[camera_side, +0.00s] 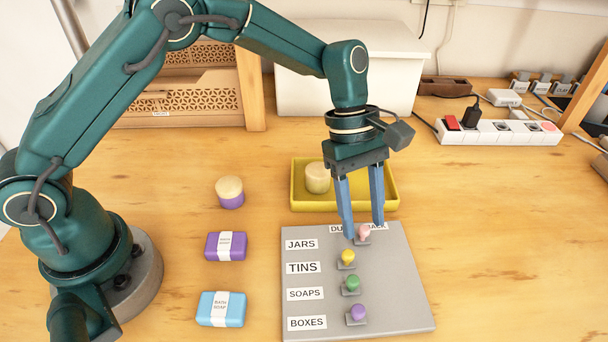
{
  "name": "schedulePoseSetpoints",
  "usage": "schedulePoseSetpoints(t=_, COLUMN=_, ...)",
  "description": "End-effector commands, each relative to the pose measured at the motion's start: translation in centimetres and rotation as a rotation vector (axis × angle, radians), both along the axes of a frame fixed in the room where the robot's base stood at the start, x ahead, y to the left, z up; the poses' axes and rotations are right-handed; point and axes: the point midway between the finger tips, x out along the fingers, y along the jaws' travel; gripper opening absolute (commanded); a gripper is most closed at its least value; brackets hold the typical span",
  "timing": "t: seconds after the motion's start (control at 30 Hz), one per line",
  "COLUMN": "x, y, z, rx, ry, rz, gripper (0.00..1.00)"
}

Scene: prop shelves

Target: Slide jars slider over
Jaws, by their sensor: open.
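A grey slider board (405,290) lies on the table with rows labelled JARS, TINS, SOAPS and BOXES. The jars slider (364,232) has a pink knob and sits a little right of the line of the knobs below it. My gripper (364,231) points down with two blue fingers apart, one on each side of the pink knob in this view. The left fingertip looks very close to the knob; I cannot tell whether it touches. The fingers and knob partly hide the two column labels at the board's top edge.
Yellow (347,257), green (351,283) and purple (358,312) knobs sit below. A yellow tray (392,200) holding a cream-topped jar (317,178) stands behind the board. Another jar (230,192), a purple soap (226,246) and a blue soap (221,309) lie left. Table right of the board is clear.

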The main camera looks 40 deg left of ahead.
Motion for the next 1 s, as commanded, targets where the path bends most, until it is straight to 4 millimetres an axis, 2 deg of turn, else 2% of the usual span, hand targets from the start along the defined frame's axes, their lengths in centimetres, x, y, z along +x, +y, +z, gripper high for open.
schedulePoseSetpoints(t=0.3, x=-0.04, y=-0.17, z=-0.35, rx=0.000, ry=-0.002, rz=-0.001, gripper=0.52)
schedulePoseSetpoints(t=0.43, x=-0.05, y=-0.16, z=-0.34, rx=0.000, ry=-0.002, rz=-0.001, gripper=0.02)
schedulePoseSetpoints(t=0.47, x=-0.05, y=-0.16, z=-0.34, rx=0.000, ry=-0.002, rz=-0.001, gripper=0.00)
schedulePoseSetpoints(t=1.0, x=-0.04, y=-0.16, z=-0.32, rx=0.000, ry=-0.002, rz=-0.001, gripper=0.00)
